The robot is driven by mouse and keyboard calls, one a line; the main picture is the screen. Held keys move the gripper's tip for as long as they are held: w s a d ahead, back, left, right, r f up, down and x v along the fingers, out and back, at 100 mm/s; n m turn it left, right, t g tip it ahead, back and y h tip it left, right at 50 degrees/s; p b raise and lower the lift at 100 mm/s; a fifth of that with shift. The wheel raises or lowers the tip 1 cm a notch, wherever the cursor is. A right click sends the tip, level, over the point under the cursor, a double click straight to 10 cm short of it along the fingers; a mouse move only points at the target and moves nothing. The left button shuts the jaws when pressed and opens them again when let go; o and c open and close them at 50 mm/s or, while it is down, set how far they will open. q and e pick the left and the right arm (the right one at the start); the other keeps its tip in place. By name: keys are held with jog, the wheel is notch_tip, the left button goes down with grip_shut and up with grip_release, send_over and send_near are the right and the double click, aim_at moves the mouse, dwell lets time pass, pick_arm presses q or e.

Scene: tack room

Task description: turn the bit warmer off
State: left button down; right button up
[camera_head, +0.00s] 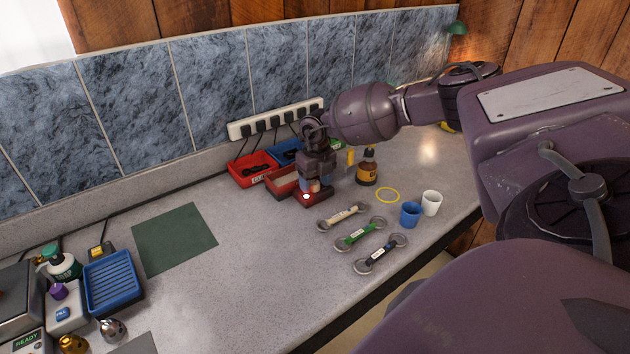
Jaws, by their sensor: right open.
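A small red box with a round lit button (306,196) on its front stands near the back wall; it looks like the bit warmer, though no readable label confirms that. My right gripper (314,186) points down right over and behind this button and covers much of the box. Its jaws are open and its fingertips are close to the box; I cannot tell whether they touch. Three bits with ring ends lie in front: a cream one (342,217), a green one (360,234) and a dark blue one (380,253). My left gripper is out of view.
A power strip (275,121) with cables runs along the wall above a red bin (252,168). A blue tray (112,281) is left. The counter's middle front is clear.

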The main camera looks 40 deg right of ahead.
jog(key=c, duration=0.9)
jog(key=n+b, duration=0.1)
jog(key=n, duration=0.3)
jog(key=shift+f+n, duration=0.1)
jog(key=shift+n, duration=0.3)
jog(key=n+b, duration=0.2)
jog(key=n, duration=0.3)
jog(key=shift+g, duration=0.3)
jog(key=shift+n+b, duration=0.45)
jog(key=shift+n, duration=0.75)
